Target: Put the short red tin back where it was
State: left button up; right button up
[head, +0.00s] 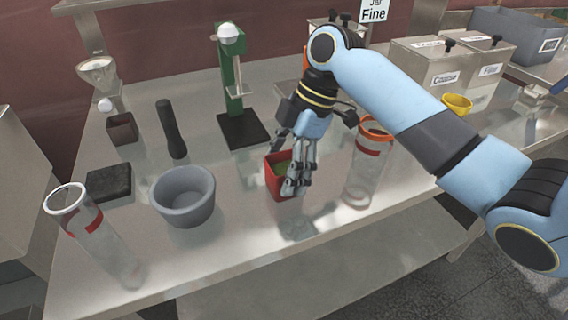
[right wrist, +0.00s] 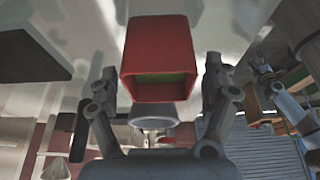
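The short red tin (head: 273,180) stands upright on the steel table and has green powder in it. It also shows in the right wrist view (right wrist: 158,42), between the two sides of my right gripper (right wrist: 160,80). In the head view my right gripper (head: 292,165) reaches down over the tin, with a finger in front of its right side. In the right wrist view the fingers are spread, with narrow gaps beside the tin. Part of what looks like my left arm shows small at the right of the right wrist view; its fingers are unclear.
A clear tube with an orange rim (head: 366,170) stands close right of the tin. A grey bowl (head: 183,205), a clear tube with a white rim (head: 95,230) and a black block (head: 108,182) are left. A green stand (head: 232,85) is behind. The table front is clear.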

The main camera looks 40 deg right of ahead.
jog(key=v, duration=1.2)
jog(key=shift+d+r, duration=0.1)
